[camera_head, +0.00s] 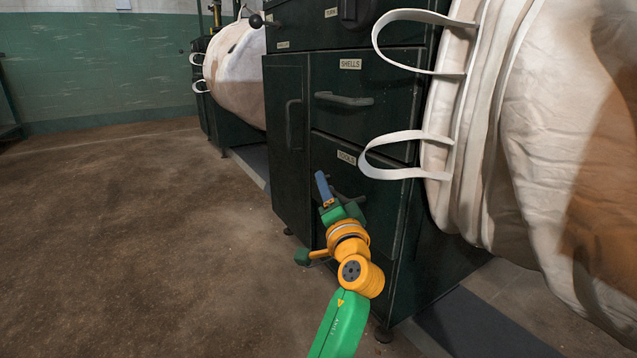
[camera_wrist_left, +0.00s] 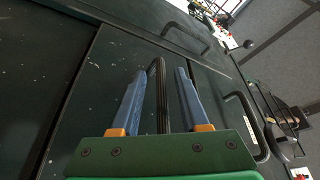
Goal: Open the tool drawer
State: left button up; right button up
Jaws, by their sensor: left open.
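The tool drawer (camera_head: 384,215) is the dark green front with the "TOOLS" label, low in the cabinet. It looks shut. My left gripper (camera_head: 323,187) is in front of it, with blue fingers, and partly hides its handle (camera_head: 349,197). In the left wrist view, my left gripper (camera_wrist_left: 158,72) is open, and a dark bar handle (camera_wrist_left: 157,98) shows between its two fingers. I cannot tell whether either finger touches it. My right gripper is not in view.
The "SHELLS" drawer (camera_head: 370,117) with its bar handle is above. A cabinet door (camera_head: 285,150) is at the left. A large white bulk bag (camera_head: 530,130) with strap loops hangs close at the right, its lower loop (camera_head: 395,172) near the drawer. The brown floor (camera_head: 130,250) at left is clear.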

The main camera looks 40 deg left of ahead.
pick_arm(q)
jog(key=shift+d+r, duration=0.1)
jog(key=shift+d, duration=0.05)
grip_shut()
dwell(1.3)
